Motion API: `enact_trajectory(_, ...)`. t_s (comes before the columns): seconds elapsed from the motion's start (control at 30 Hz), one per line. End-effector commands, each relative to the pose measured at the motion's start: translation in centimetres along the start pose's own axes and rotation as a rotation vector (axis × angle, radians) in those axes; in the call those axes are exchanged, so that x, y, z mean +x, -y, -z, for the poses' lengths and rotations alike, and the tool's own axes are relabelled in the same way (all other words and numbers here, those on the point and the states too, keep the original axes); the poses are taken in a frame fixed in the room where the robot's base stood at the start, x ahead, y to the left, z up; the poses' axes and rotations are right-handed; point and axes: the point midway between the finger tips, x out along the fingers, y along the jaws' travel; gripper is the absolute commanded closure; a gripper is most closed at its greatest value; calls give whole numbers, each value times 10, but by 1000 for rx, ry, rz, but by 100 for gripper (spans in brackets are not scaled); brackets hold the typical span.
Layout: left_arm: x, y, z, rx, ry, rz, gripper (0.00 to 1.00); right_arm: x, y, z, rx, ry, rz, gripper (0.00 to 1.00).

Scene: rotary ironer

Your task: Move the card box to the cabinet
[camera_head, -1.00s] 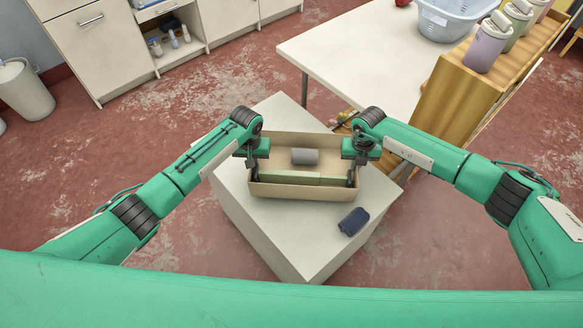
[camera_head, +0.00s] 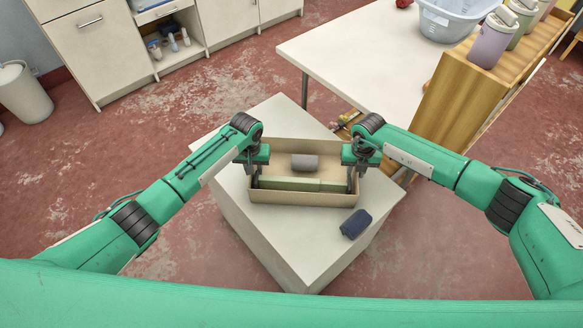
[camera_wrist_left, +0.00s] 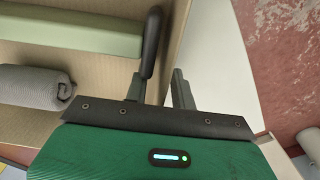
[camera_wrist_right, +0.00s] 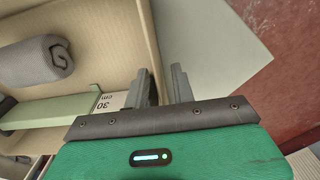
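The card box (camera_head: 300,198) is an open tan box on the white pedestal (camera_head: 300,245). It holds a grey roll (camera_head: 305,162) and a long pale green bar (camera_head: 300,184). My left gripper (camera_head: 254,170) straddles the box's left wall, and my right gripper (camera_head: 352,172) its right wall. In the left wrist view the fingers (camera_wrist_left: 163,88) stand apart, one inside and one outside the wall. In the right wrist view the fingers (camera_wrist_right: 164,86) stand around the other wall with a narrow gap. Neither looks clamped; the outer fingertips are partly hidden.
White cabinets (camera_head: 90,45) stand at the back left, with an open compartment holding bottles. A white table (camera_head: 360,60) and wooden shelf unit (camera_head: 460,95) stand at right. Red floor is clear at left.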

Motion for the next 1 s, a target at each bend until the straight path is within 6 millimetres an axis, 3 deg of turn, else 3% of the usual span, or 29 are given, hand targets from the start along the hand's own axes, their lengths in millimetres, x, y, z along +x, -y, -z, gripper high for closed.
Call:
enact_trajectory(0.17,-18,0,1,0,-3,-1,75,0,0,0,0,0,0,75)
enact_trajectory(0.6,-104,0,1,0,-3,-1,75,0,0,0,0,0,0,75)
enact_trajectory(0.83,-120,0,0,0,-1,0,75,-5,0,0,-1,1,0,75)
enact_trajectory(1.0,-120,0,0,0,0,0,75,-30,0,-1,-2,3,0,75)
